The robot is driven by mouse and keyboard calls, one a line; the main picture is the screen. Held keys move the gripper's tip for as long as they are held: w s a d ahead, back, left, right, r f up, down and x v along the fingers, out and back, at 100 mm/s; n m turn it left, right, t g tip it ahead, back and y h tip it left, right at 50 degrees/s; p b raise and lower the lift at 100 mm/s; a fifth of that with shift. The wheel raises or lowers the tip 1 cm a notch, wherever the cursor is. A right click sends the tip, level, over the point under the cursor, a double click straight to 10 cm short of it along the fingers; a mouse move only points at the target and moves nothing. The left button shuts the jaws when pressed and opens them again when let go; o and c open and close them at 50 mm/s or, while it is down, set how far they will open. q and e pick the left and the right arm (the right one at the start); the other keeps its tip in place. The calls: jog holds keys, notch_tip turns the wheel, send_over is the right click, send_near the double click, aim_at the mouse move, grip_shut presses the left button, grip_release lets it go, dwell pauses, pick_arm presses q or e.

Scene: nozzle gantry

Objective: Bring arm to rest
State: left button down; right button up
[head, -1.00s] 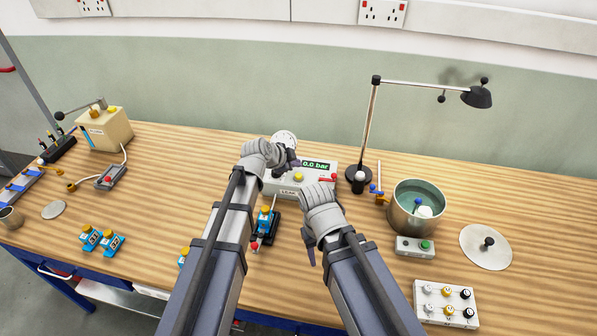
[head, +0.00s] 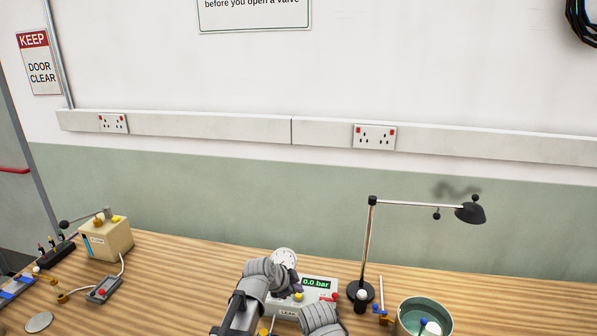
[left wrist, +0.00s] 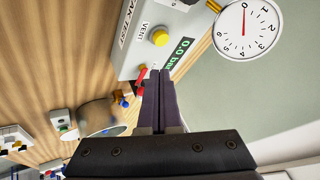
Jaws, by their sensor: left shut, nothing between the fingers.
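My left gripper (head: 297,284) is in front of the grey leak test box in the head view, its fingers partly hidden by its own wrist. In the left wrist view its two dark fingers (left wrist: 158,74) lie together with nothing between them. My right wrist (head: 322,318) shows at the bottom edge of the head view; its fingers are out of sight. The leak test box (head: 316,307) has a green display reading 0.0 bar, a yellow button (left wrist: 160,37) and a round white gauge (left wrist: 246,30) with its needle near 0.
A black desk lamp (head: 361,290) and a metal pot (head: 403,318) of liquid stand right of the box. A beige unit (head: 104,240) and a small grey box (head: 103,289) on a cable are at the left. Bench between them is clear. The wall is behind.

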pick_arm(q)
jog(key=s+a+f+n+g+y, duration=0.1)
jog(key=s+a+n+g+y, duration=0.1)
jog(key=s, duration=0.6)
jog(key=s+a+f+n+g+y, duration=0.1)
jog(key=s+f+n+g+y, duration=0.1)
jog(key=s+n, duration=0.3)
jog(key=s+a+f+n+g+y, duration=0.2)
jog(key=s+n, duration=0.2)
jog(key=s, duration=0.7)
jog(key=shift+s+a+g, duration=0.35)
jog(key=shift+g, duration=0.05)
dwell(0.9)
